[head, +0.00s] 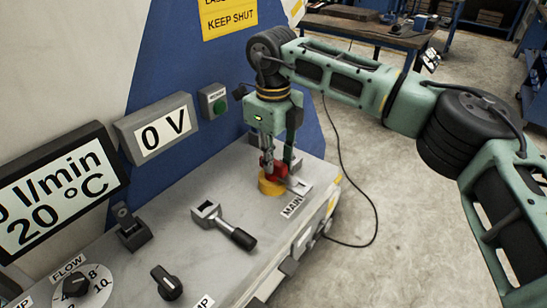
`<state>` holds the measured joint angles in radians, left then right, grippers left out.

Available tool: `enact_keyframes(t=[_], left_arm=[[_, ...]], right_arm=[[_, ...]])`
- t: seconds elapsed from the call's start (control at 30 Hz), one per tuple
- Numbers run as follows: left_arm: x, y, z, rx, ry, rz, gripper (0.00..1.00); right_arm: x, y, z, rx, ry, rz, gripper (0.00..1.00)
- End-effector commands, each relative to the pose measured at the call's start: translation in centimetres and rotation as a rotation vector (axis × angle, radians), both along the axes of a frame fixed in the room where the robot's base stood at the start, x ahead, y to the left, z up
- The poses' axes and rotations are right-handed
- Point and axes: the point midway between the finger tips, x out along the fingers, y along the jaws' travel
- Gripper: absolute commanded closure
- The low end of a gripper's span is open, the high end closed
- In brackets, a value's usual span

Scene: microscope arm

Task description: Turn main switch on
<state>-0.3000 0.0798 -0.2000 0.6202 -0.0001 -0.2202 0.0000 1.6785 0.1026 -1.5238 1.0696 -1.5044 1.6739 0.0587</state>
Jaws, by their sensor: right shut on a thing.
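The main switch (270,187) has a yellow round base and a red knob. It sits at the far right end of the grey panel top, beside a label that reads "MAIN", partly covered. My right gripper (274,165) points down from above and is shut on the red knob (266,170). The fingers hide part of the knob, so its exact turn angle is hard to tell. The voltage display (163,134) reads 0 V. My left gripper is not in view.
A lever with a black handle (238,236) lies in front of the switch. A flow dial (77,286), a black knob (166,283) and a green button (220,106) are nearby. A workbench (368,30) stands behind. The floor at right is open, with a cable.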

Motion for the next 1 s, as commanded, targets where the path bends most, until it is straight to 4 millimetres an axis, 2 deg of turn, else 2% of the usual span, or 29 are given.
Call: enact_keyframes(t=[0.27,0.3,0.5,0.83,1.0], left_arm=[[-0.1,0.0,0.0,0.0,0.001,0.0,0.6],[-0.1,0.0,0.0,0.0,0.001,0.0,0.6],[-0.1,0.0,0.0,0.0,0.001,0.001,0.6],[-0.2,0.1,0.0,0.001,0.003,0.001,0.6],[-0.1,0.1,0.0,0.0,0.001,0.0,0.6]], right_arm=[[0.1,0.0,0.1,0.001,-0.002,-0.008,1.0],[0.1,0.0,0.1,0.001,-0.002,-0.008,0.8],[0.1,0.0,0.1,0.002,-0.001,-0.005,0.64],[0.1,0.0,0.3,0.002,-0.001,-0.003,0.64],[0.1,0.0,2.6,0.002,-0.004,-0.003,0.64]])
